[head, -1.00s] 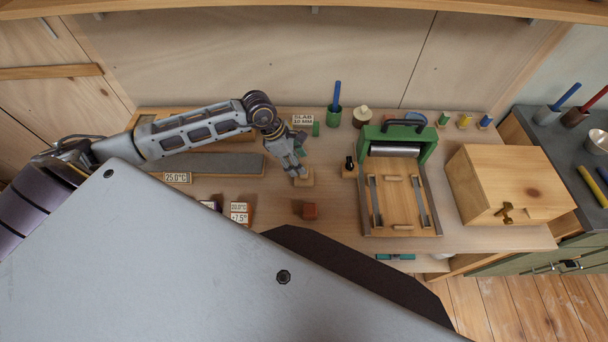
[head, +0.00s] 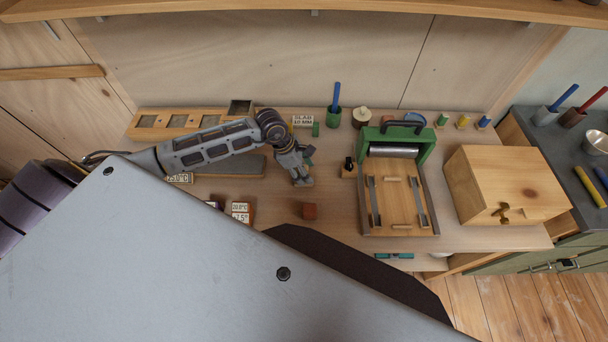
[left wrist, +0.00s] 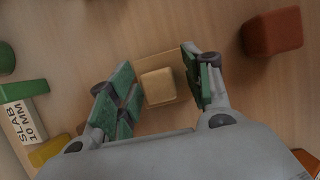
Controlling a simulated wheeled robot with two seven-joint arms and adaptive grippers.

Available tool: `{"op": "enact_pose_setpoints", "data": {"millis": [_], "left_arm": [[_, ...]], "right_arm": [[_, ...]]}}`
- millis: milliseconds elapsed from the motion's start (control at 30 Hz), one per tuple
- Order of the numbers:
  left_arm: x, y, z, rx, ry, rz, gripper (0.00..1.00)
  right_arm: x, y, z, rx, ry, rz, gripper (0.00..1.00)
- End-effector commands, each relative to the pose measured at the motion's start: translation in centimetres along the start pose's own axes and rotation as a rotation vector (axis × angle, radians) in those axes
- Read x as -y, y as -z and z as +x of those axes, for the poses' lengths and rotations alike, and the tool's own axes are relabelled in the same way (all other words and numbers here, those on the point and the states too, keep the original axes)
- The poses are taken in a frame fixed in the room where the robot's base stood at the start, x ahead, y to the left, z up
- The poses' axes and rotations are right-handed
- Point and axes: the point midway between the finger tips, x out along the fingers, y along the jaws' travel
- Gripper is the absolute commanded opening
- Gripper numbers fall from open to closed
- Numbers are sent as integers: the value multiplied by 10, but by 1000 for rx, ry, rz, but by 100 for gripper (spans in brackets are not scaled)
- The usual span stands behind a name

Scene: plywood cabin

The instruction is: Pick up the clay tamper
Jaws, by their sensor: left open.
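The clay tamper seems to be the pale wooden piece with a square base and a smaller block on top (left wrist: 158,87) in the left wrist view. My left gripper (left wrist: 157,62) is open, with one green-padded finger on each side of the small block in that view. Gaps show between block and pads; I cannot tell how far down the fingers reach. In the head view my left gripper (head: 302,180) points down at the middle of the table and hides the piece. My right gripper is not in view.
A red-brown block (head: 309,211) lies close in front of my left gripper. A small wooden piece with a black knob (head: 349,166) and a green-framed roller press (head: 427,151) stand to the right. A SLAB 10 MM sign (head: 303,120) and green cup (head: 334,120) stand behind.

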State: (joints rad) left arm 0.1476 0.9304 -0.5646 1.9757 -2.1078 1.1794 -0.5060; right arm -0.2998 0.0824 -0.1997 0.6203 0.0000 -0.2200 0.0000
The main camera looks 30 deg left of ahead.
Motion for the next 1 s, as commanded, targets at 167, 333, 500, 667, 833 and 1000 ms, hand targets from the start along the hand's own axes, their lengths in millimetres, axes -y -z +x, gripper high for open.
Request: {"op": "enact_pose_setpoints", "data": {"millis": [167, 333, 500, 667, 833, 1000], "left_arm": [[0, 0, 0, 0, 0, 0, 50], [0, 0, 0, 0, 0, 0, 50], [0, 0, 0, 0, 0, 0, 31], [0, 0, 0, -1, 0, 0, 10], [0, 0, 0, -1, 0, -1, 0], [0, 1, 0, -1, 0, -1, 0]], "right_arm": [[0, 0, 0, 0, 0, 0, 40], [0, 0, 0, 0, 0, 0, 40], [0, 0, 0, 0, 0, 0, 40], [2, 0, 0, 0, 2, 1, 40], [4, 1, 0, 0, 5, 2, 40], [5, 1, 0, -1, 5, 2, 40]]}}
